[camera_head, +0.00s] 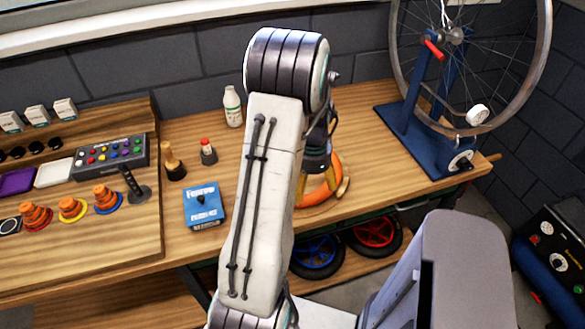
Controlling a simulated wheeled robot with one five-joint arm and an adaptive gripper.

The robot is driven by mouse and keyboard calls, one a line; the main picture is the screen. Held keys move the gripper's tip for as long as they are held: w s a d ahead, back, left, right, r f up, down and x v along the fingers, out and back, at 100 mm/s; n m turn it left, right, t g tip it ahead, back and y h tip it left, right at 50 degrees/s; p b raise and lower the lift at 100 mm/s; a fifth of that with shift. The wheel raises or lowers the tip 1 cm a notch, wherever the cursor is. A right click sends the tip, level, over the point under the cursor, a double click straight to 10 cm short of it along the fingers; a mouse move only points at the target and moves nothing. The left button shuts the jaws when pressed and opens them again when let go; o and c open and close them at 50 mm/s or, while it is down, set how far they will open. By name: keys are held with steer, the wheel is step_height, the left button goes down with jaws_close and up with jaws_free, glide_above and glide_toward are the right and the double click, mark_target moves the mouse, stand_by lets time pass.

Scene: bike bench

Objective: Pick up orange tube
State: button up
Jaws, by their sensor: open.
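The orange tube (320,196) is a ring lying on the wooden workbench near its front edge. Its left part is hidden behind my arm. My gripper (316,170) is over the tube, pointing down, and is mostly hidden by my own arm link. It is open. I cannot tell whether its fingers touch the tube or stand around its rim. A small tan piece (343,187) shows at the tube's right side.
A blue box (204,205), a red-capped bottle (208,151) and a white bottle (232,106) stand left of my arm. A blue wheel stand (425,140) holds a bicycle wheel at right. Wheels (375,237) lie on the shelf below. Bench between tube and stand is clear.

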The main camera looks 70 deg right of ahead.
mark_target(309, 199)
steer(key=shift+d+m, duration=0.1)
steer(key=shift+m, duration=0.3)
steer(key=shift+f, duration=0.4)
steer(key=shift+w+f+p, duration=0.15)
steer(key=shift+f+p, duration=0.7)
steer(key=shift+f, duration=2.4)
steer(key=shift+c, duration=0.2)
steer(key=c, duration=1.3)
steer(key=shift+r, duration=0.15)
